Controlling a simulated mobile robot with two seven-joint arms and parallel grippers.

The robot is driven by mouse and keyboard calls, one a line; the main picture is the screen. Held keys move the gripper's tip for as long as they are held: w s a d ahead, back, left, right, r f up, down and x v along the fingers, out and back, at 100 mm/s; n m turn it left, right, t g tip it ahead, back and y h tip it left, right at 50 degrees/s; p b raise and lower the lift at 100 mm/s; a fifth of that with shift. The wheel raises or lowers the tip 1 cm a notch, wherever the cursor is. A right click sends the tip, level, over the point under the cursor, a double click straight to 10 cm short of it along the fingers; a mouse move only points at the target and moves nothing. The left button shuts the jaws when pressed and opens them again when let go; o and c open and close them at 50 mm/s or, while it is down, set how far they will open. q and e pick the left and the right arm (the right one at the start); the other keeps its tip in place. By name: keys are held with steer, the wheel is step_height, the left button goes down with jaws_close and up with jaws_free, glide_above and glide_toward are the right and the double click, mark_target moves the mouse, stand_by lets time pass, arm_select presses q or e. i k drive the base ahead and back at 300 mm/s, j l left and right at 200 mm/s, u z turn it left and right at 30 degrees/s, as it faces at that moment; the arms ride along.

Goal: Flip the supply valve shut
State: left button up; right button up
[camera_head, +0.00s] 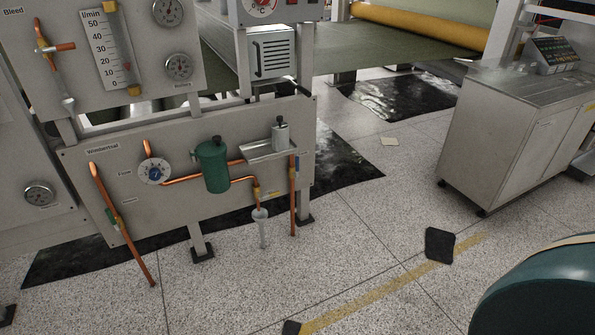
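No label that I can read says supply valve. Another valve-like fitting with an orange handle (60,47) sits on the upper panel (140,22), under the label "Bleed". Neither gripper is in view.
A metal cabinet with a control panel (520,140) stands at the right. Black mats (345,160) lie on the speckled floor. A yellow floor line (385,290) runs in front, with a dark patch (439,245). A dark teal rounded object (545,295) fills the lower right corner. The middle floor is mostly clear.

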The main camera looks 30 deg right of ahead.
mark_target(296, 174)
steer(key=i+l, duration=0.25)
steer(key=i, duration=0.25)
steer(key=i+l+z, duration=0.15)
steer(key=i, duration=1.3)
